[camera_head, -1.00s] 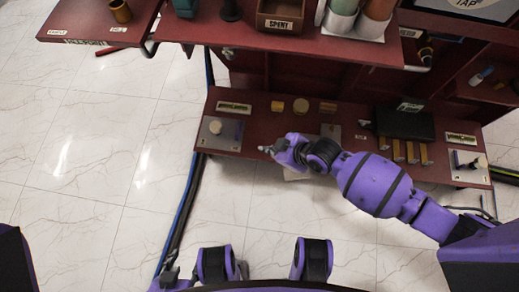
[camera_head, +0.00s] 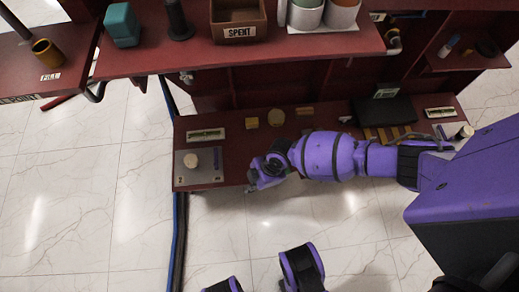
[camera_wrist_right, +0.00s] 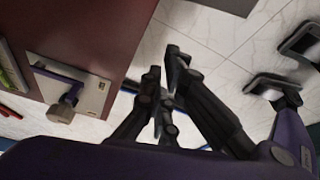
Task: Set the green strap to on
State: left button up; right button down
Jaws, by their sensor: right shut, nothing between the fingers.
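I cannot pick out a green strap with certainty. A grey plate with a pale round knob (camera_head: 190,161) sits at the left end of the low dark red shelf (camera_head: 228,150). In the right wrist view, the same kind of plate (camera_wrist_right: 93,92) carries a bluish bar ending in a knob (camera_wrist_right: 62,112). A green-edged strip (camera_wrist_right: 12,72) shows at that view's left edge. My right gripper (camera_head: 251,186) is shut and empty at the shelf's front edge, right of the left plate. It also shows in the right wrist view (camera_wrist_right: 164,72), apart from the plate. My left gripper is not in view.
A label strip (camera_head: 206,134) lies behind the left plate. Several small yellowish blocks (camera_head: 276,117) and a black case (camera_head: 385,110) stand along the shelf. A second knobbed plate (camera_head: 457,132) is at the right end. The upper bench holds a SPENT box (camera_head: 238,32).

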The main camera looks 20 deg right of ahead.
jog(key=shift+d+f+b, duration=0.2)
jog(key=shift+d+f, duration=0.2)
jog(key=shift+d, duration=0.5)
jog(key=shift+d+f+b, duration=0.15)
jog(key=shift+d+f, duration=0.25)
jog(key=shift+d, duration=0.45)
